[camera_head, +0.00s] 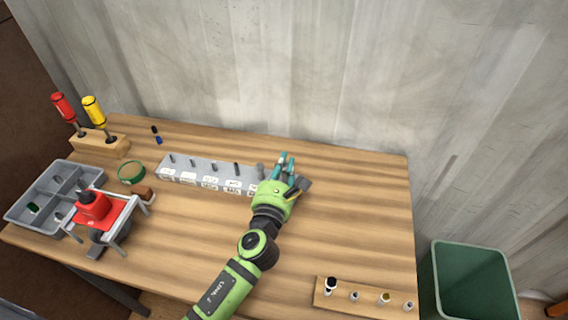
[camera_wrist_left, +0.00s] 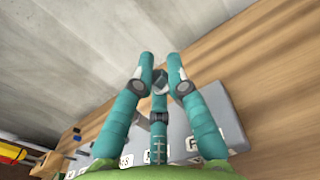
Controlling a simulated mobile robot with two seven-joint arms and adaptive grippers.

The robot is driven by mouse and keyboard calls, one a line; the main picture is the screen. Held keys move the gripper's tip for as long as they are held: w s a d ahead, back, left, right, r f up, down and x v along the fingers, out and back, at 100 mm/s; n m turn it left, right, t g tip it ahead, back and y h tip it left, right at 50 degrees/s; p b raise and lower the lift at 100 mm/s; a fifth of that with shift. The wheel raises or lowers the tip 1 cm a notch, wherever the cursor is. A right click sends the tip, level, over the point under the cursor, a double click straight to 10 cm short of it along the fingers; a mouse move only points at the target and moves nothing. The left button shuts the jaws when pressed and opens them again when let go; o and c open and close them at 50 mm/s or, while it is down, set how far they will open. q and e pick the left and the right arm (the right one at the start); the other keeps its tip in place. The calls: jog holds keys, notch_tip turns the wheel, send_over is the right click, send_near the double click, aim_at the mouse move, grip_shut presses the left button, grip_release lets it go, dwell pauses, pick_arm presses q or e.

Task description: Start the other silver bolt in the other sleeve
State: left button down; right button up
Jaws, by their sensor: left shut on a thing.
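My left gripper (camera_head: 287,172) is at the right end of the grey labelled rack (camera_head: 210,184). Its teal fingers are closed together around a small grey thing (camera_wrist_left: 159,76), mostly hidden by the fingertips; I cannot tell if it is a silver bolt. The grey rack also shows below the fingers in the left wrist view (camera_wrist_left: 222,112). Several short grey posts stand along the rack. A wooden block (camera_head: 342,302) at the front right holds small upright pieces: a black-topped one (camera_head: 330,286), a brass-coloured one (camera_head: 384,298) and silver ones (camera_head: 355,296). I cannot tell which pieces are sleeves. My right gripper is out of view.
A red device in a white frame (camera_head: 124,214) and a grey compartment tray (camera_head: 22,208) stand at the left. Red and yellow screwdrivers stand in a wooden holder (camera_head: 112,149). A green ring (camera_head: 131,173) lies nearby. A green bin (camera_head: 470,258) is right of the table. The table's right middle is clear.

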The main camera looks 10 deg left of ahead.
pick_arm(q)
jog(key=shift+f+b, duration=0.5)
jog(key=shift+f, duration=0.15)
jog(key=c, duration=1.2)
grip_release()
jog(key=shift+o, duration=0.2)
notch_tip(320, 180, up, 6)
jog(key=p, duration=0.7)
jog(key=shift+r, duration=0.1)
